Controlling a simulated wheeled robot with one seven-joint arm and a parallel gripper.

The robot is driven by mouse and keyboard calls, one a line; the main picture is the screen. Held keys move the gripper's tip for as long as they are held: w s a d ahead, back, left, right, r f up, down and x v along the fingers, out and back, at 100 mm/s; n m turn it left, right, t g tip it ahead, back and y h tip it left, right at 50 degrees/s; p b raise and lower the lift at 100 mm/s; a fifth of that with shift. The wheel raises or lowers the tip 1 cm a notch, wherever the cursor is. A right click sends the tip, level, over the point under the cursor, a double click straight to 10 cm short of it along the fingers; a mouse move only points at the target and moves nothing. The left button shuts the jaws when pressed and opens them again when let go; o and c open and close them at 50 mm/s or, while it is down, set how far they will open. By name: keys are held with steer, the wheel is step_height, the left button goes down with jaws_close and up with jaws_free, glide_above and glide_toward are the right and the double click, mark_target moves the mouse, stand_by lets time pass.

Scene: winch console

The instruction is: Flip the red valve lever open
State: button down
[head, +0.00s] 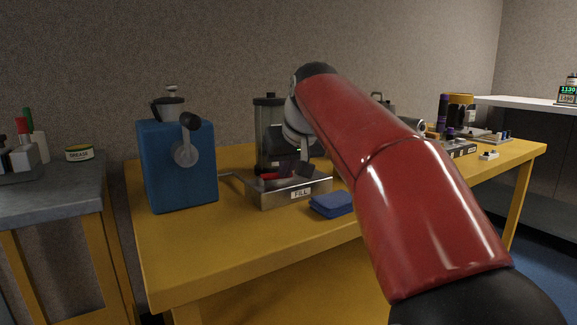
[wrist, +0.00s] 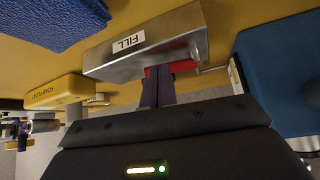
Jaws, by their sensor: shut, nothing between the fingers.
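The red valve lever (head: 270,176) sits low on the metal base marked FILL (head: 318,187), in front of the clear tank (head: 267,130). In the wrist view the lever (wrist: 183,66) shows as a red bar beside the FILL base (wrist: 170,35), partly covered by my fingers. My gripper (wrist: 157,78) is shut and empty, its dark fingertips at the lever. I cannot tell whether they touch it. In the head view my gripper is mostly hidden behind my red arm.
A blue box with a crank (head: 178,165) stands left of the base, joined by a thin pipe. A blue folded cloth or sponge (head: 332,204) lies in front. A yellow labelled box (wrist: 58,92) shows in the wrist view. The table's front left is clear.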

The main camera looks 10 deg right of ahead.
steer(key=shift+w+p, duration=0.8)
steer(key=shift+p, duration=0.35)
steer(key=shift+d+f, duration=0.1)
steer(key=shift+f, duration=0.1)
steer(key=shift+w, duration=0.1)
steer(key=shift+f, duration=0.1)
